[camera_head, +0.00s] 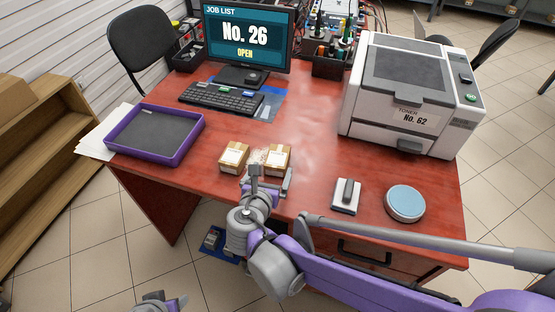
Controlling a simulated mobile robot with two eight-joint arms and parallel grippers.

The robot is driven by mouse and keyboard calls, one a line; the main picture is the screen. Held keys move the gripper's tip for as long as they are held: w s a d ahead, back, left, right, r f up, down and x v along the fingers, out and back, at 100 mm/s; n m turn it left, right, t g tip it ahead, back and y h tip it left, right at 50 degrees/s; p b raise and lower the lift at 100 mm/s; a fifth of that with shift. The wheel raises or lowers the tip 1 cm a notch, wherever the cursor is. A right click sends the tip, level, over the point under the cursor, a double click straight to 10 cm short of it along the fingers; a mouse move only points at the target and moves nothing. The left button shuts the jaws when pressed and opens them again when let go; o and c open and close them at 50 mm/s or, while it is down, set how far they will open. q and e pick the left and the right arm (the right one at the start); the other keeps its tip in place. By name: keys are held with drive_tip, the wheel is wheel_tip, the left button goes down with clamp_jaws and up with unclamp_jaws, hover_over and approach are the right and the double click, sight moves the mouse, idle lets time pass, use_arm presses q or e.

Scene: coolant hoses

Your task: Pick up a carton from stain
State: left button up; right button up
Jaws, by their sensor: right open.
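Two small brown cartons with pale labels stand side by side on the red desk, a left carton (234,157) and a right carton (277,158). A pale, speckled stain (258,156) shows on the desk between them. My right gripper (270,180) is open and empty in front of the right carton, near the desk's front edge. Its fingers overlap the carton's lower front in the picture, and I cannot tell whether they touch it. Only a small part of my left gripper (162,302) shows at the bottom edge, below the desk.
On the desk (330,162) are a purple tray (157,134), a keyboard (221,98), a monitor (247,40), a white printer (405,95), a grey-white block with a dark handle (346,196) and a round blue-topped tin (405,203).

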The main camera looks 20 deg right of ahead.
sight(278, 159)
drive_tip(key=shift+x, duration=1.05)
drive_tip(key=b+x, duration=0.1)
drive_tip(key=x, duration=0.4)
drive_tip(key=shift+w+d+f+b, duration=0.15)
drive_tip(key=shift+w+d+b, duration=0.1)
drive_tip(key=shift+b, duration=0.1)
drive_tip(key=shift+s, duration=0.15)
drive_tip(key=c, duration=1.3)
